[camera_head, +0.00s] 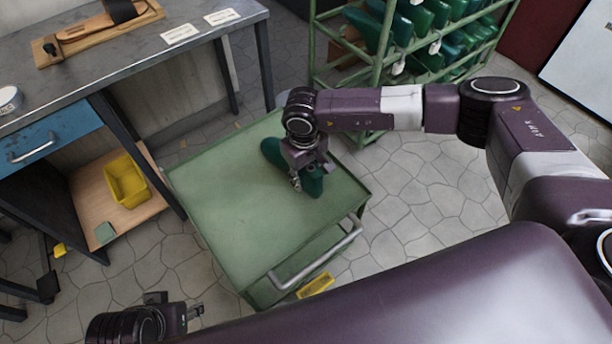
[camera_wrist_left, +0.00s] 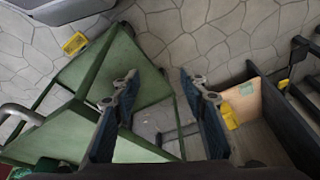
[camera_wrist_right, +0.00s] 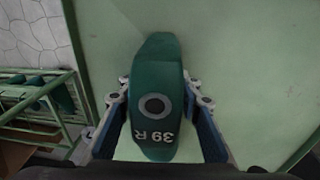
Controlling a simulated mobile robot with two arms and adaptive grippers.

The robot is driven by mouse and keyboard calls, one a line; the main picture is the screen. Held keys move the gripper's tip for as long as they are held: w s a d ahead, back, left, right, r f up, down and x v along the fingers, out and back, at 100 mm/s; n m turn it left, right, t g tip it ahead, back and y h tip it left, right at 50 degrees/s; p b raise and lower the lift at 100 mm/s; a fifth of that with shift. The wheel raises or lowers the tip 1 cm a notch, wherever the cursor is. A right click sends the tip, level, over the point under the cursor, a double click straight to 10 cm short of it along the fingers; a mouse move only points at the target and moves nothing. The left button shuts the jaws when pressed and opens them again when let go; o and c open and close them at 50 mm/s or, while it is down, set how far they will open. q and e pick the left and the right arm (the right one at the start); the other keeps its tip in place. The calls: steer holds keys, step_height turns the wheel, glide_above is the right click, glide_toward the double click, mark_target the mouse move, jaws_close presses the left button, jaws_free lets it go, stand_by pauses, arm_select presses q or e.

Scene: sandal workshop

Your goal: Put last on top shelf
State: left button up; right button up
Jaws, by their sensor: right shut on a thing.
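A dark green shoe last (camera_head: 274,152) lies on the green cart top (camera_head: 225,190). My right gripper (camera_head: 304,178) is over it from above, with the last between its fingers. In the right wrist view the last (camera_wrist_right: 157,90) shows the marking "39 R" and a round hole, and the fingers of my right gripper (camera_wrist_right: 160,115) close on its sides. A green rack (camera_head: 377,75) with several green lasts on its shelves stands behind the cart. My left gripper (camera_head: 195,312) is low at the bottom left; in the left wrist view its fingers (camera_wrist_left: 165,85) are apart and empty.
A grey workbench (camera_head: 120,60) with a wooden board and a blue drawer (camera_head: 45,145) stands at the left. A yellow bin (camera_head: 126,180) sits on its lower shelf. The cart has a metal handle (camera_head: 318,258). Bare stone floor (camera_head: 420,190) lies right of the cart.

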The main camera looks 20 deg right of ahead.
steer(key=o, duration=1.1)
arm_select(q)
steer(key=shift+r, duration=0.15)
arm_select(e)
steer(key=shift+o, duration=0.3)
steer(key=shift+r, duration=0.45)
arm_select(q)
step_height(320, 180, down, 6)
steer(key=p, duration=0.1)
steer(key=shift+w+d+f+p, duration=0.15)
steer(key=shift+w+f+p, duration=0.05)
steer(key=shift+w+p, duration=0.2)
arm_select(e)
steer(key=r, duration=0.7)
steer(key=s+r, duration=0.1)
steer(key=r, duration=0.3)
steer(key=shift+a+r, duration=0.1)
steer(key=shift+a, duration=0.2)
